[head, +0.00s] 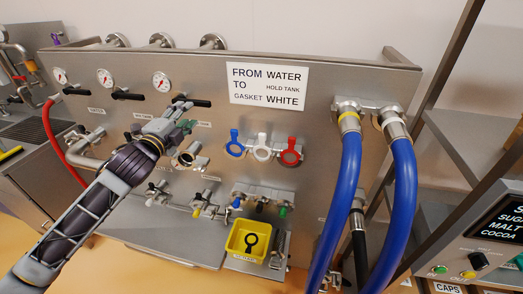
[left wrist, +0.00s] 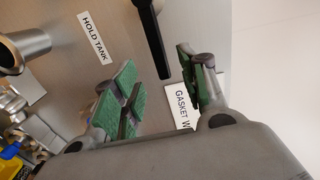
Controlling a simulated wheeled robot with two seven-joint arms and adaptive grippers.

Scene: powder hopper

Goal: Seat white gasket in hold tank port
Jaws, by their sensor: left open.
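The white gasket (head: 262,148) hangs on the steel panel between a blue one (head: 234,145) and a red one (head: 290,152). My left gripper (head: 183,113) is open and empty in front of the panel, left of the gaskets and near a black valve handle (head: 190,102). In the left wrist view the fingers (left wrist: 160,85) stand apart with green pads. A HOLD TANK label (left wrist: 93,38) is beyond them, with an open steel pipe port (left wrist: 25,48) beside it. The port (head: 190,157) shows below my gripper in the head view, its mouth partly unclear. My right gripper is not in view.
A sign (head: 268,86) reads FROM WATER TO HOLD TANK, GASKET WHITE. A yellow tray (head: 236,240) with a black tool sits below the clamps. Thick blue hoses (head: 346,190) hang at the right. Gauges (head: 105,77) and a red hose (head: 50,140) are at the left.

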